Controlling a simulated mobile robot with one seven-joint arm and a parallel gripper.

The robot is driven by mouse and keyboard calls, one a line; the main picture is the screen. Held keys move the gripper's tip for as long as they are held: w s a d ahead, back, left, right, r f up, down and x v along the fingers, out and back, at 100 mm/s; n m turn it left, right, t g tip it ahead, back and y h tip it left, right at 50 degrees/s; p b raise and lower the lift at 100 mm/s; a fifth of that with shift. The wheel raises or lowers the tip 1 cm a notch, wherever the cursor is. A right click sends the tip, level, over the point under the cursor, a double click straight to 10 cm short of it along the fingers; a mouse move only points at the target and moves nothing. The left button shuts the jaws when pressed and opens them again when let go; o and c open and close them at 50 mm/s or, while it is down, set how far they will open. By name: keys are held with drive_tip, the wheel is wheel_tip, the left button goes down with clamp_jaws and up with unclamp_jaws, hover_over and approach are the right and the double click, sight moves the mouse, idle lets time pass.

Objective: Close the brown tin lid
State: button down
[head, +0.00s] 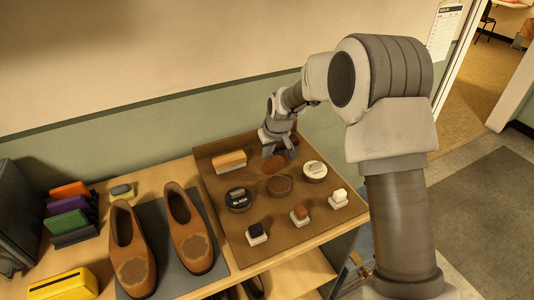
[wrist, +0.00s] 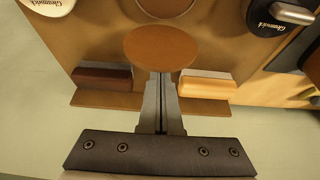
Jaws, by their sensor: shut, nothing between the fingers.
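The brown tin (head: 279,186) sits in the middle of the brown tray, open, its round brown inside facing up. Its lid, a plain brown disc (head: 274,164), is open on the wall side of the tin. In the wrist view the lid (wrist: 160,47) is in the centre and part of the tin (wrist: 165,8) is cut off at the top edge. My gripper (head: 271,152) is shut and empty, on the wall side of the lid. In the wrist view its fingertips (wrist: 161,76) are at the lid's near edge; I cannot tell whether they touch it.
A black tin (head: 238,199) and a white-lidded tin (head: 315,171) flank the brown tin. A pale wooden brush (head: 230,161) lies at the tray's back left, and a dark brush (wrist: 103,78) at its back right. Small daubers (head: 300,215) stand in front. Brown shoes (head: 191,230) are left of the tray (head: 255,255).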

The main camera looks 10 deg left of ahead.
drive_tip(key=shift+s+d+r+t+y+b, duration=0.1)
drive_tip(key=shift+s+d+t+y+b, duration=0.25)
drive_tip(key=shift+b, duration=0.65)
drive_tip(key=shift+s+t+y+b, duration=0.15)
drive_tip(key=shift+t+b, duration=0.3)
drive_tip(key=shift+b, duration=0.55)
